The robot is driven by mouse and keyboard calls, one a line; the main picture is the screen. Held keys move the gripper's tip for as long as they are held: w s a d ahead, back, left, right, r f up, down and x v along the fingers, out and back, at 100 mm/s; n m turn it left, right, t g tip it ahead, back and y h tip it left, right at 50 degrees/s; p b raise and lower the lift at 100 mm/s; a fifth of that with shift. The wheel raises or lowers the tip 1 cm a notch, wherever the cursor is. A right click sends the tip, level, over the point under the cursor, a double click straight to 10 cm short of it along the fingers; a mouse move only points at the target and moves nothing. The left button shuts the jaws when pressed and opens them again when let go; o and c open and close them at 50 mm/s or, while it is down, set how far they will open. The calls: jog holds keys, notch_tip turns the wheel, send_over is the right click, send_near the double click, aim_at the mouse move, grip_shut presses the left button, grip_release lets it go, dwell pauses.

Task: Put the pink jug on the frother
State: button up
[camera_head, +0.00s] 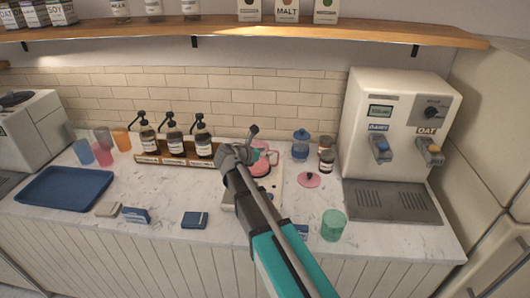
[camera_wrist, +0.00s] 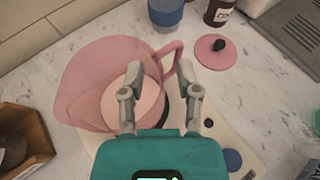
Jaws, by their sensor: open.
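The pink jug (camera_wrist: 85,75) fills the left of the wrist view, with its handle (camera_wrist: 172,62) pointing towards my fingers. In the head view the jug (camera_head: 262,168) is partly hidden behind my gripper (camera_head: 236,156). In the wrist view my gripper (camera_wrist: 163,72) is open, with the handle around the gap between its fingertips; I cannot tell whether they touch. A flat cream base (camera_wrist: 215,128), apparently the frother, carries a dark disc, partly hidden by the jug and my fingers. Whether the jug rests on it is unclear.
A pink lid (camera_head: 309,180) lies right of the jug, near a blue jar (camera_head: 300,145) and a brown jar (camera_head: 326,160). A green cup (camera_head: 333,225) stands at the front. Pump bottles (camera_head: 175,145) stand left. A dispenser (camera_head: 400,130) stands right.

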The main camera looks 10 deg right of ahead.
jog(key=p+v, duration=0.4)
jog(key=v, duration=0.8)
